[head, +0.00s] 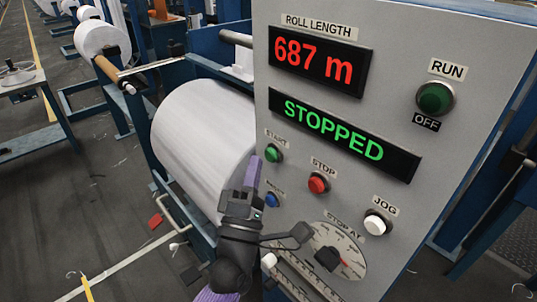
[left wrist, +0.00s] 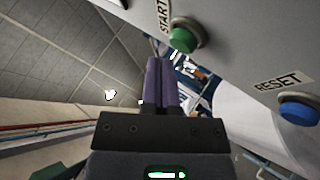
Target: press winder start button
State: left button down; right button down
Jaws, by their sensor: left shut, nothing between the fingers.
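The green START button (head: 273,153) sits on the left side of the grey control panel (head: 400,62), below a green STOPPED display (head: 333,139). It also shows at the top of the left wrist view (left wrist: 186,37). My left gripper (head: 254,162) is shut and empty, its purple fingers together. In the head view its tips are just left of and slightly below the START button. In the left wrist view the tips (left wrist: 160,64) are below and left of the button, with a visible gap in the picture. My right gripper is not in view.
A red STOP button (head: 318,183), a blue RESET button (head: 271,200), a white JOG button (head: 376,224) and a dial (head: 330,258) share the panel. A green RUN/OFF knob (head: 435,97) is at upper right. A large white roll (head: 203,135) stands left of the panel.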

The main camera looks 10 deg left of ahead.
pick_arm(q)
jog(key=shift+w, duration=0.15)
jog(key=shift+w+d, duration=0.2)
jog(key=shift+d, duration=0.05)
jog(key=shift+w+d, duration=0.25)
jog(key=shift+w, duration=0.1)
dwell(0.8)
jog(key=shift+s+a, duration=0.5)
jog(key=shift+s, duration=0.2)
jog(key=s+a+p, duration=0.1)
jog(key=s, duration=0.1)
jog(key=s+a, duration=0.2)
jog(key=shift+p, duration=0.4)
